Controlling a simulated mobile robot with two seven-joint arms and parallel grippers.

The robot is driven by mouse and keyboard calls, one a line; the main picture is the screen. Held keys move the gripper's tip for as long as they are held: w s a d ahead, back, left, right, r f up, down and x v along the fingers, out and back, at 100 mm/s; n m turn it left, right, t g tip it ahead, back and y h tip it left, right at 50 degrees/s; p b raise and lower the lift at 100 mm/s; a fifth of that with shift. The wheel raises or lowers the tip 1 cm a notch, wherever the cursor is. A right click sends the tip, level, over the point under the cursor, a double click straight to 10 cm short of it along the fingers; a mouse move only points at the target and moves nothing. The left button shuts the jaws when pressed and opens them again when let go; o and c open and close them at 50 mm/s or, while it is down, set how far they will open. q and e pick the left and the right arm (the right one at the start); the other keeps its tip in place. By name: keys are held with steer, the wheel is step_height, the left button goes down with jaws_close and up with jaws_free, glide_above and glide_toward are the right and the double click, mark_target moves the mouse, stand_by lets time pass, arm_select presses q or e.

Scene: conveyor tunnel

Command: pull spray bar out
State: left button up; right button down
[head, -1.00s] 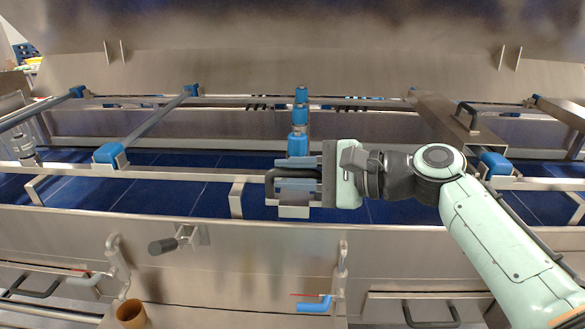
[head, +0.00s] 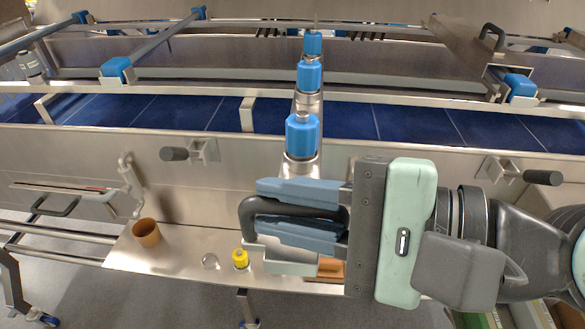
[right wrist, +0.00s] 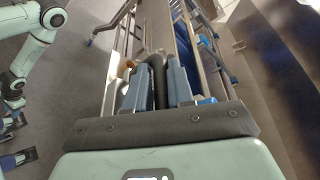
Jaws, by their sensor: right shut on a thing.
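The spray bar is a steel bar with blue fittings (head: 302,136), and it runs from the back of the tunnel towards me across the front wall. Its near end has a black loop handle (head: 258,208). My right gripper (head: 268,212) comes in from the right in the head view and is shut on this handle. In the right wrist view its two blue-grey fingers close around the dark handle (right wrist: 157,68). The near end sits out over the front shelf.
The front shelf (head: 185,248) carries a brown cup (head: 146,232) and a yellow-topped item (head: 240,258). Black knobs (head: 174,154) stick out of the front wall on both sides. Another blue-ended bar (head: 117,69) lies to the left. Blue belt (head: 190,113) runs behind the wall.

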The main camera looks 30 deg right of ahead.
steer(key=shift+s+a+f, duration=0.2)
steer(key=shift+s+f, duration=0.05)
steer(key=c, duration=1.1)
jaws_free()
steer(key=shift+s+r, duration=0.1)
steer(key=shift+s, duration=0.1)
steer(key=shift+d+r, duration=0.1)
steer(key=shift+d, duration=0.05)
steer(key=v, duration=1.3)
steer(key=shift+s, duration=0.1)
